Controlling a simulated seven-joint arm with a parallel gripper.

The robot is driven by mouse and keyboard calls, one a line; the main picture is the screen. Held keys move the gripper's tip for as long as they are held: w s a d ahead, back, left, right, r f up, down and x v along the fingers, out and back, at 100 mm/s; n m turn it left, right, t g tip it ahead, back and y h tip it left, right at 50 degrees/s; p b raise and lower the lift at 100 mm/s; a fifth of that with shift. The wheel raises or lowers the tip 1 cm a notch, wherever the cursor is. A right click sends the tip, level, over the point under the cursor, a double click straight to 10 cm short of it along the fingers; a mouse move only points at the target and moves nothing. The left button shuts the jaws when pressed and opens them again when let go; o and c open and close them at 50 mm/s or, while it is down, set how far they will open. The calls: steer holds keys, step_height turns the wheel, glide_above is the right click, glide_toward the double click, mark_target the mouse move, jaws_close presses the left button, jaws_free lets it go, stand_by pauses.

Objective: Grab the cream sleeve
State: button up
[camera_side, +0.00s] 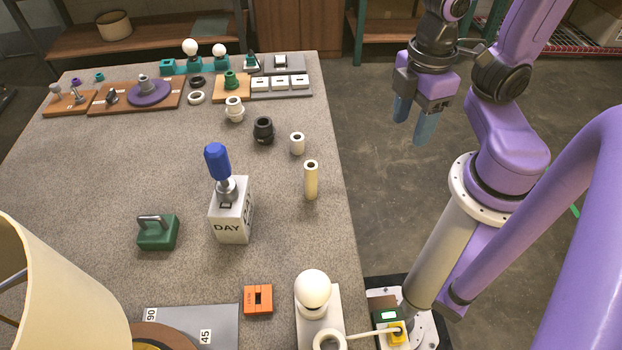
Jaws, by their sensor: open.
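The cream sleeve (311,182) is a tall, narrow, pale yellow tube with a dark hole in its top. It stands upright on the grey table near the right edge, in the middle of the table's length. A shorter, whiter tube (297,144) stands just behind it. My gripper (413,120) is open and empty, with two blue fingers pointing down. It is off to the right of the sleeve, beyond the table's right edge in the picture, and well apart from it.
Black (263,131) and cream (234,109) sockets stand behind the sleeve. A grey DAY block (231,212) with a blue-handled tool (218,161) stands to its left. A white bulb (313,290) and an orange block (257,300) are in front. The table (280,240) around the sleeve is clear.

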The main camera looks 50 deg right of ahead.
steer(key=w+d+f+m+g+h, duration=0.1)
steer(key=w+d+f+m+g, duration=0.25)
steer(key=w+m, duration=0.2)
steer(key=m+t+y, duration=0.8)
steer(key=m+y, duration=1)
steer(key=m, duration=0.9)
glide_toward(311, 175)
steer(key=shift+g, duration=0.25)
steer(key=a, duration=0.1)
steer(key=w+a+f, duration=0.2)
steer(key=shift+w+a, duration=0.15)
steer(key=shift+a, duration=0.15)
steer(key=shift+x, duration=2.65)
steer(key=shift+r, duration=0.15)
steer(key=shift+c, duration=0.4)
jaws_close()
